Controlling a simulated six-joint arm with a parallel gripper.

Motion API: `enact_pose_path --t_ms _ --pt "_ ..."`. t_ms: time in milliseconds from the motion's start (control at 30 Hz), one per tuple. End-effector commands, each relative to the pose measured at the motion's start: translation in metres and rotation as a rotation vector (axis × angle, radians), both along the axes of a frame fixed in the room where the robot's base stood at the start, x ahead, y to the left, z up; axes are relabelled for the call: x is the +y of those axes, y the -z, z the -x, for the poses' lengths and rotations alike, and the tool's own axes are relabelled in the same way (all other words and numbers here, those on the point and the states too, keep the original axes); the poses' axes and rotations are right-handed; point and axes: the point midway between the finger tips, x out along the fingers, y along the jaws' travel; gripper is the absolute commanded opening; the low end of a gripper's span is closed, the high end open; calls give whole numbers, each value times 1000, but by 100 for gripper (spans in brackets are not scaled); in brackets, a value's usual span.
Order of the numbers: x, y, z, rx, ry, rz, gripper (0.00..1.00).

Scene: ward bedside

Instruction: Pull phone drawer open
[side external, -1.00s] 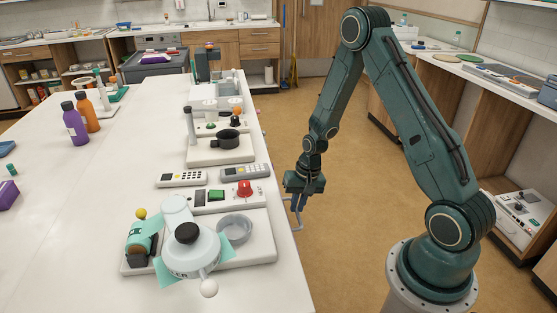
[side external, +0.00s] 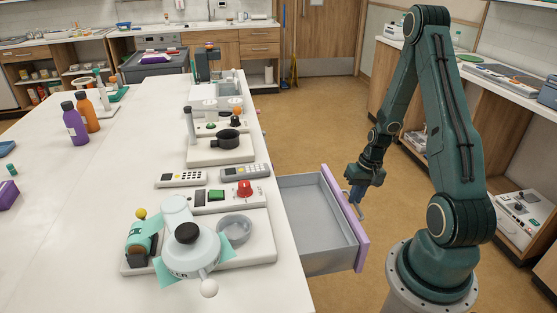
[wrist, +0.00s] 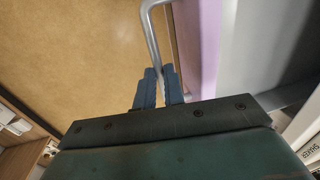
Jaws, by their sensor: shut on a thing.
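The drawer (side external: 318,222) is pulled well out from the table's right side in the side view. It has a grey inside and a purple front (side external: 343,217). The part of its inside that shows looks empty. My gripper (side external: 356,193) is at the outer face of the drawer front. In the wrist view its blue fingers (wrist: 160,88) are shut on the drawer's grey bar handle (wrist: 151,35). The purple front also shows there, to the right of the handle. No phone is seen in the drawer.
The white table (side external: 90,180) holds a tray with a jug and bowl (side external: 236,229), two remote-like handsets (side external: 245,171) and a panel with a red knob. Purple and orange bottles (side external: 75,122) stand further left. Open brown floor lies behind the drawer.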

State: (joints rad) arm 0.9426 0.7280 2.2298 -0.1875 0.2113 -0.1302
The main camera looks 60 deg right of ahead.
Motion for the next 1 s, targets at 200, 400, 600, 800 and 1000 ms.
enact_pose_path --t_ms 200,400,600,800,1000 --pt "-5 -1 5 0 -1 -1 0" --pt "-5 -1 5 0 -1 -1 0" --pt "-5 -1 5 0 -1 -1 20" --pt "-5 0 5 -1 -1 -1 20" --pt "-6 -4 5 0 0 0 20"
